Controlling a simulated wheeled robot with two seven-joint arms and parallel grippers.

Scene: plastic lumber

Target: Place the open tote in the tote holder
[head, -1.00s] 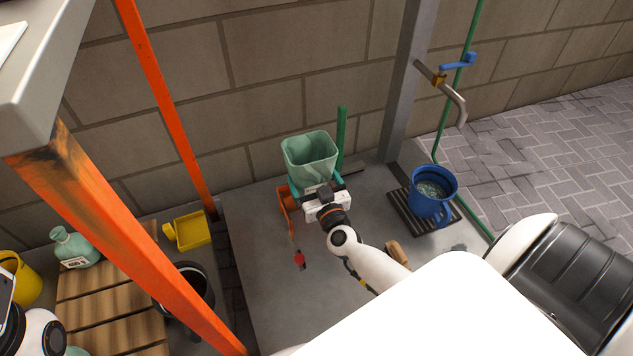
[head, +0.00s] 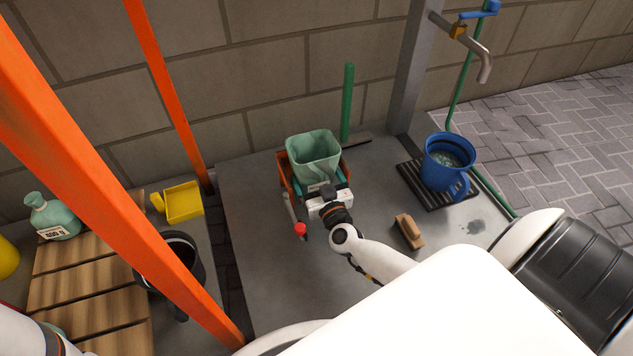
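The open tote (head: 313,156) is pale green, upright and open at the top. It stands within the orange tote holder (head: 284,172), whose sides show to the left and right of it. I cannot see whether its base rests fully on the holder's floor. My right gripper (head: 322,184) is at the tote's near side, with teal fingers low around it, and appears shut on it. The gripper and tote hide the holder's front and inside. My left arm shows only at the bottom left corner, with its gripper out of view.
A blue bucket (head: 439,174) stands on a black grate at the right, below a tap (head: 480,58). A brush (head: 408,232) lies on the slab. A red-tipped tool (head: 299,228) is left of my gripper. Orange posts (head: 120,180) cross the left side, near a yellow dustpan (head: 184,201).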

